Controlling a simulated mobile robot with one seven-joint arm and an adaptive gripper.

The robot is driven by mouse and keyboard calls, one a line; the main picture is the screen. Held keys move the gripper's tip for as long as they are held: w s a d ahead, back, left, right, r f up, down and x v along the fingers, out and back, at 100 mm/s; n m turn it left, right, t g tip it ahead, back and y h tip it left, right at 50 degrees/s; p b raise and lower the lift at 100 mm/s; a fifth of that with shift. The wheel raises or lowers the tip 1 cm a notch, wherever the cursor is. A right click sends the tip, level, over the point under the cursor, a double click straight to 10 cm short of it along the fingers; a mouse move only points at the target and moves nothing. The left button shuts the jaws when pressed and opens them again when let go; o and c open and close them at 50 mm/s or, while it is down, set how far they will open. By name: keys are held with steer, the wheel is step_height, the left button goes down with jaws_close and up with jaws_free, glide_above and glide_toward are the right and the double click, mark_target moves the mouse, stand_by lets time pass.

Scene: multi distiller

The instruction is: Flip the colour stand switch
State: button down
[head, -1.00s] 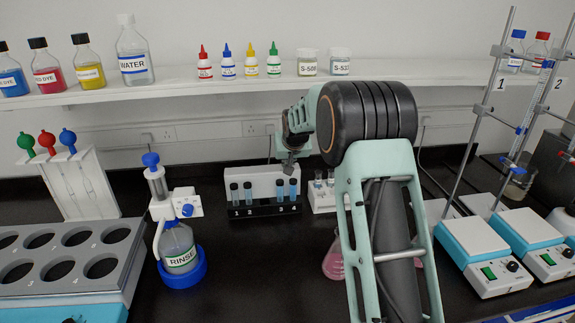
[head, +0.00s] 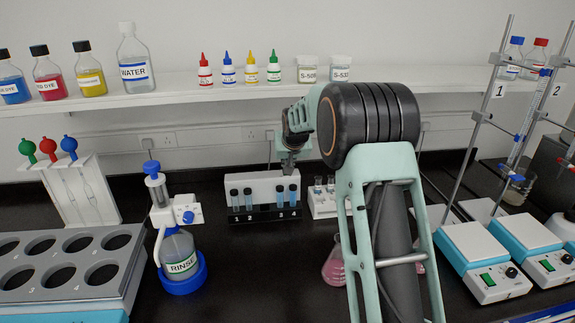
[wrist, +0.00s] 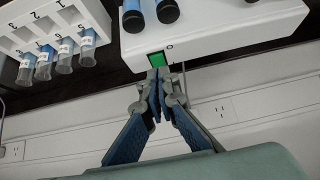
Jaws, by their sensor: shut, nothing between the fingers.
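The colour stand (head: 262,187) is a white block with dark-capped tubes along its front, at the middle of the bench. In the wrist view its white body (wrist: 215,30) carries a green-lit switch (wrist: 158,60) on the side facing my gripper, with a small mark beside it. My gripper (wrist: 159,76) is shut and empty, its fingertips right at the switch's edge. I cannot tell whether they touch it. In the head view my gripper (head: 288,165) is above the stand's rear edge, and the switch is hidden.
A white rack with tubes (head: 322,200) stands close to the stand's right; a pink flask (head: 333,268) is in front, partly behind my arm. A rinse bottle (head: 179,252) stands at left. Hotplates (head: 481,245) are at right. A shelf (head: 200,92) runs behind above.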

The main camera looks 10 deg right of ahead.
steer(key=v, duration=1.2)
steer(key=shift+s+b, duration=0.35)
steer(key=shift+s, duration=0.1)
